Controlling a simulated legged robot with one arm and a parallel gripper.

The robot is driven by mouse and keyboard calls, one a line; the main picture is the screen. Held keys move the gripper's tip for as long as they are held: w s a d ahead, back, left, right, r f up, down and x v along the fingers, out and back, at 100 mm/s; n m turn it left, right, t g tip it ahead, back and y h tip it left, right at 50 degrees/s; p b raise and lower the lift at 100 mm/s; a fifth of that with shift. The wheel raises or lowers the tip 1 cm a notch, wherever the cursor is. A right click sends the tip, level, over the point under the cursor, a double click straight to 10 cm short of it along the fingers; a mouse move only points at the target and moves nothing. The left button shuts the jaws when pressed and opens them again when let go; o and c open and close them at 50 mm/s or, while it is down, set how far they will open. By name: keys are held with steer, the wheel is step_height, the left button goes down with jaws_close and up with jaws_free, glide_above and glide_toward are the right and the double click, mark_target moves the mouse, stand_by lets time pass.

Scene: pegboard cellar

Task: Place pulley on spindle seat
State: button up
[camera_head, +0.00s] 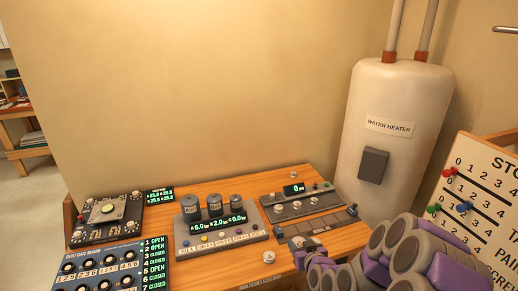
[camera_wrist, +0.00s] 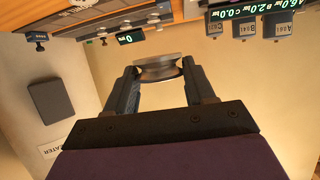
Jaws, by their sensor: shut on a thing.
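My gripper (camera_wrist: 157,82) is shut on the pulley (camera_wrist: 158,67), a grooved metallic disc clamped between the two fingers in the wrist view. In the head view my gripper (camera_head: 303,245) is at the front right of the wooden bench, just in front of a grey slotted strip (camera_head: 322,222). The pulley is hard to make out there. A grey rig (camera_head: 300,208) with small round posts and a green "0" display (camera_head: 293,189) stands behind the strip. I cannot tell which part is the spindle seat. The display also shows beyond the pulley in the wrist view (camera_wrist: 130,37).
A panel with three dark cylinders (camera_head: 215,235) stands mid-bench. A dust gate board (camera_head: 110,265) and a black device (camera_head: 107,217) are at left. A small pale knob (camera_head: 268,256) lies on bare wood. The water heater (camera_head: 395,130) and a peg board (camera_head: 480,200) stand right.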

mark_target(299, 240)
steer(key=r+h, duration=0.1)
steer(key=r, duration=0.1)
steer(key=w+r+m+h, duration=0.1)
steer(key=r, duration=0.2)
steer(key=w+r+m, duration=0.1)
steer(key=r, duration=0.2)
steer(key=shift+w+a+r+h, duration=0.1)
steer(key=shift+a+h, duration=0.1)
steer(key=shift+h, duration=0.2)
steer(key=s+f+y, duration=0.1)
steer(key=f, duration=0.2)
steer(key=s+f+n+y, duration=0.1)
steer(key=f, duration=0.2)
steer(key=s+f+n+y, duration=0.1)
steer(key=f, duration=0.3)
steer(key=shift+d, duration=0.2)
steer(key=s+a+f+n+g+y, duration=0.1)
steer(key=s+a+f+n+y, duration=0.2)
steer(key=s+f, duration=0.3)
steer(key=shift+s+a+g+y, duration=0.25)
steer(key=shift+s+g+y, duration=0.05)
steer(key=shift+s, duration=0.1)
steer(key=shift+f, duration=0.1)
